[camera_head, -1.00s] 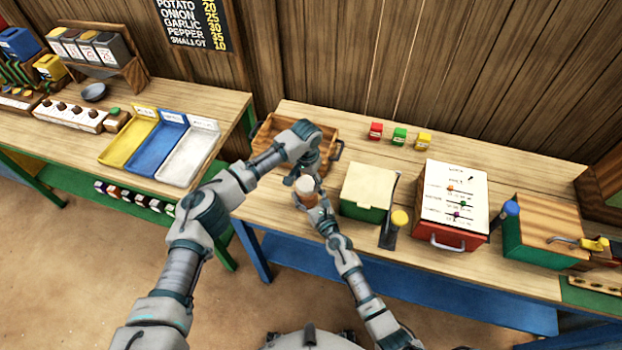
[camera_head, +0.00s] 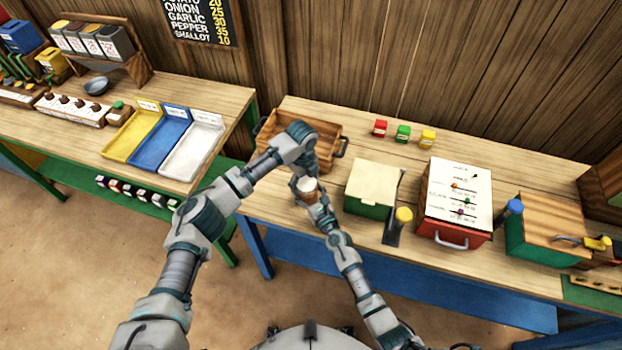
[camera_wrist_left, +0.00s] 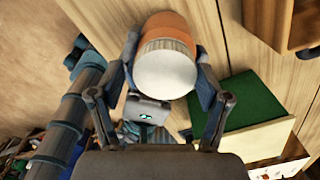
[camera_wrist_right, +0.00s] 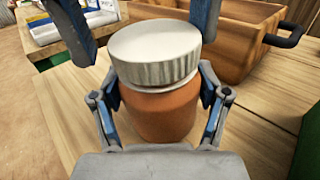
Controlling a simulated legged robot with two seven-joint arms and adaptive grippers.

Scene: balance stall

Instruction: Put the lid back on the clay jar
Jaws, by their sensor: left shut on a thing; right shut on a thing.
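The orange-brown clay jar (camera_wrist_right: 160,112) is upright between the fingers of my right gripper (camera_head: 313,200), which is shut on it. The pale ribbed lid (camera_wrist_right: 155,48) is over the jar's mouth and slightly tilted in the right wrist view; whether it is fully seated I cannot tell. In the left wrist view the lid (camera_wrist_left: 165,68) lies between the fingers of my left gripper (camera_wrist_left: 167,62), with the jar (camera_wrist_left: 168,28) behind it. My left gripper is shut on the lid from above. In the head view the lid (camera_head: 307,184) and jar are small and partly hidden.
A wooden crate (camera_head: 328,128) with dark handles stands behind the jar. A green box with a pale top (camera_head: 372,182) and a red box (camera_head: 455,235) stand to the right. Small red, green and yellow blocks (camera_head: 403,134) lie at the back.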

